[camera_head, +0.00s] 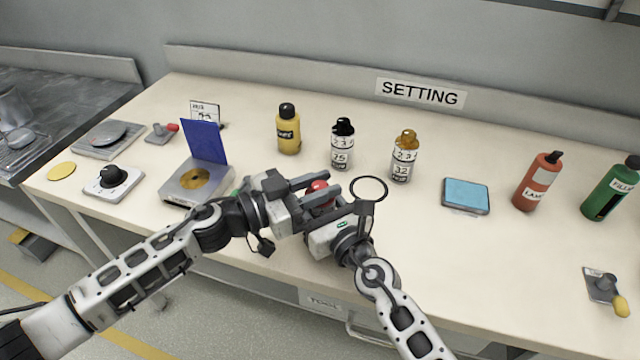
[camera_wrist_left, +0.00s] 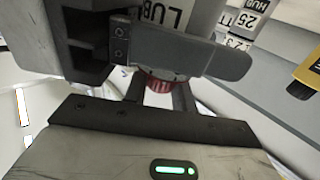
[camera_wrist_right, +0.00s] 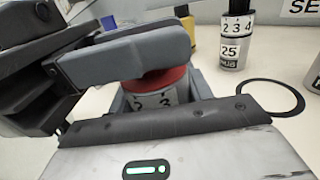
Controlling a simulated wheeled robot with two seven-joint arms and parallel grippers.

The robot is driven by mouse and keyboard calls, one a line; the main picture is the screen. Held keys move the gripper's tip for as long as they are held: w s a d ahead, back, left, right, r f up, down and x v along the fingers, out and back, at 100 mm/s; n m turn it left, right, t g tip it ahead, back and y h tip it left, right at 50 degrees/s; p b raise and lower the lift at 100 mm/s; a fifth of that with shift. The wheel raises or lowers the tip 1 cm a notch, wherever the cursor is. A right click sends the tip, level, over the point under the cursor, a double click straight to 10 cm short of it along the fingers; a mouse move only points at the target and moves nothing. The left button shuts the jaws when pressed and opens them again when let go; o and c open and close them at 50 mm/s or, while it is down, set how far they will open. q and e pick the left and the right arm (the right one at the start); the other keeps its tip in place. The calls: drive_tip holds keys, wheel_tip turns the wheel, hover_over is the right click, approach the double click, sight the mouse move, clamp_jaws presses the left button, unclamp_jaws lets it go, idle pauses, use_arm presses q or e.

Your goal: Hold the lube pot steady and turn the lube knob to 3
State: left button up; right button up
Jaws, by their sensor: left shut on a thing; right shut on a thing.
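The lube pot (camera_wrist_right: 155,97) has a white body with dark lettering and a red knob (camera_head: 318,187) on top. My left gripper (camera_wrist_left: 160,92) is shut on the red knob, with its fingers on either side of it. My right gripper (camera_wrist_right: 160,95) is shut on the pot's body below the knob. The letters "LUB" show in the left wrist view, and the digits 2 and 3 show under the knob in the right wrist view. The two grippers hide most of the pot; I cannot tell which digit the knob is set to.
A black ring (camera_head: 369,188) lies just right of my grippers. Bottles marked 25 (camera_head: 342,150) and 32 (camera_head: 404,160) and a yellow bottle (camera_head: 288,132) stand behind. A blue-lidded box (camera_head: 205,142) is at left, a blue pad (camera_head: 466,194) at right.

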use_arm(q)
drive_tip(key=o, duration=1)
drive_tip(key=v, duration=1.2)
